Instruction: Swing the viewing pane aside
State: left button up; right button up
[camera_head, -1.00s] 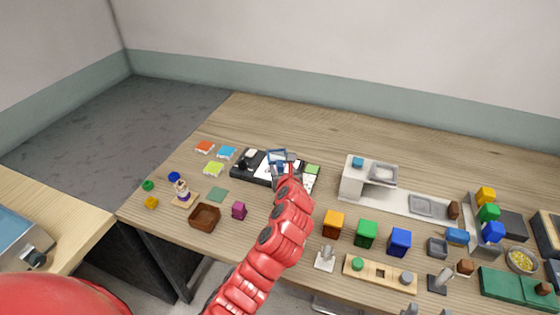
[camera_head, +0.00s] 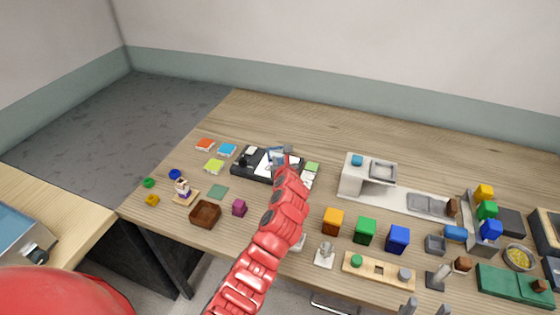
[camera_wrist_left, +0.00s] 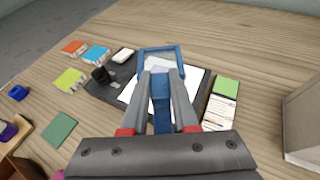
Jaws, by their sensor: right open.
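The viewing pane is a clear pane in a blue frame with a blue stem, seen over the black base (camera_head: 240,172) with a white sheet. In the left wrist view the pane's frame (camera_wrist_left: 178,49) stands just beyond my left gripper (camera_wrist_left: 161,76). The gripper's two grey fingers close on both sides of the blue stem, partly hiding it. In the head view the pane (camera_head: 275,156) is small beside my left gripper (camera_head: 287,158), partly hidden by it. My right gripper (camera_head: 425,309) shows only its two fingertips, apart and empty, at the bottom edge.
A small black object (camera_wrist_left: 101,75) and a white block (camera_wrist_left: 123,55) sit on the base's left. Green and white cards (camera_head: 311,168) lie to its right. A grey stand (camera_head: 352,178) is farther right. Bare wood lies behind the base.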

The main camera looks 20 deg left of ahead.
pick_arm(q)
grip_shut()
dwell(1.0)
